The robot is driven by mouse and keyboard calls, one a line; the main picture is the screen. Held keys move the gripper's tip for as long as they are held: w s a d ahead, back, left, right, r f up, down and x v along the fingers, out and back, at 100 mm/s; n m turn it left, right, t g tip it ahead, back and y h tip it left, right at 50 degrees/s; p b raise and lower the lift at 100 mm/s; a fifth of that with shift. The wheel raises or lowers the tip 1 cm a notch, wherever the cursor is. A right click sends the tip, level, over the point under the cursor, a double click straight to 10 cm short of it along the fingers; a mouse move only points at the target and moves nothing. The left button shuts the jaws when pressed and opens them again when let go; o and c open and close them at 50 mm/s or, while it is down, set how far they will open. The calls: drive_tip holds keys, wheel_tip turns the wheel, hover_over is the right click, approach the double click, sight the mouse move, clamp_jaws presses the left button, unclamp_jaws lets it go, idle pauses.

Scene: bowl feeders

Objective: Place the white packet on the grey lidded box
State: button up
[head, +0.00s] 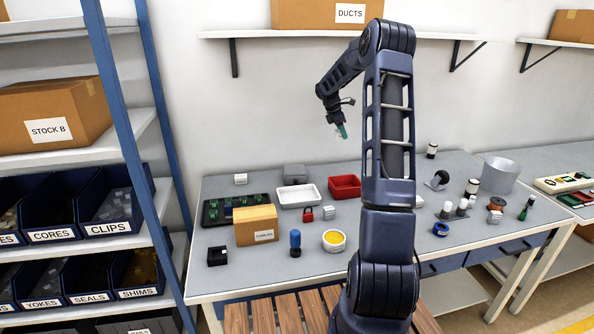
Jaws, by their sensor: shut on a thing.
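My gripper (341,131) is raised high over the back of the table, above and to the right of the grey lidded box. It is shut on a small white and teal thing (342,131), too small here to tell whether it is the white packet. The grey lidded box (295,170) stands at the back of the table, behind a white tray; its lid looks bare. Two small white blocks stand on the table, one at the back left (240,178) and one near the middle (328,212).
The white tray (298,204) and a red bin (345,180) stand in front of and right of the grey box. A cardboard box (256,243), a yellow-filled bowl (333,252) and a blue-topped item (295,240) stand nearer. A shelf (290,34) hangs above.

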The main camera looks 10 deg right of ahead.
wheel_tip(320, 180, up, 4)
hover_over(298, 169)
drive_tip(key=a, duration=0.1)
drive_tip(key=shift+n, duration=0.4)
drive_tip(key=f, duration=2)
drive_tip(key=shift+a+f, duration=0.1)
drive_tip(key=shift+a, duration=0.25)
drive_tip(key=shift+f, duration=0.1)
drive_tip(key=o, duration=1.1)
